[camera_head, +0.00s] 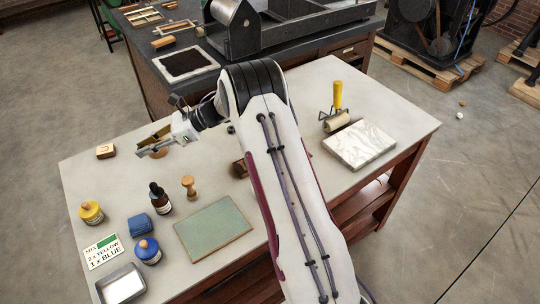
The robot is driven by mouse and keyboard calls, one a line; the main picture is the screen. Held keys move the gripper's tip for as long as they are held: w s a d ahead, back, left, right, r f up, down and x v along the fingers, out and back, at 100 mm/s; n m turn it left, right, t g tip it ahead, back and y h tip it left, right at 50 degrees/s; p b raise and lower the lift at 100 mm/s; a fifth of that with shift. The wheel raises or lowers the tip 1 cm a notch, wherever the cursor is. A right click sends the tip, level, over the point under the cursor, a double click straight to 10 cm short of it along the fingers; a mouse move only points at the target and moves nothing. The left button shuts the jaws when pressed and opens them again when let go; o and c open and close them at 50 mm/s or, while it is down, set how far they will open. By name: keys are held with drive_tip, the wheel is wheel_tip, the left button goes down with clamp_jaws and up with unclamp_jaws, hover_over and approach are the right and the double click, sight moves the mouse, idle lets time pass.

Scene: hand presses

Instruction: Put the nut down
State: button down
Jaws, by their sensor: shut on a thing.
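My gripper (148,149) is over the left rear part of the pale table (110,176), its fingers pointing left. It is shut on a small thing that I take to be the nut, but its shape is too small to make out. A brownish, brass-coloured piece (157,134) shows at the fingers; I cannot tell whether it is the nut or something behind. I cannot tell how high the gripper is above the table top.
A wooden block (105,151) lies left of the gripper. A wooden stamp (189,187), dropper bottle (159,200), blue cloth (139,225), yellow jar (91,212), blue jar (148,251) and green plate (213,229) stand nearer. My arm hides the table's middle.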

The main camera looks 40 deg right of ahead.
drive_tip(key=s+d+r+m+t+h, duration=0.1)
drive_tip(key=s+d+m+t+h, duration=0.15)
drive_tip(key=d, duration=1.15)
drive_tip(key=s+d+r+m+t+h, duration=0.1)
drive_tip(key=s+d+m+t, duration=0.15)
drive_tip(key=d, duration=1.15)
drive_tip(key=s+d+m+h, duration=0.1)
drive_tip(key=s+d, duration=1.2)
drive_tip(key=s, duration=0.2)
drive_tip(key=shift+d, duration=0.3)
drive_tip(key=shift+w+f, duration=0.1)
drive_tip(key=shift+f, duration=3.05)
drive_tip(key=shift+f, duration=0.1)
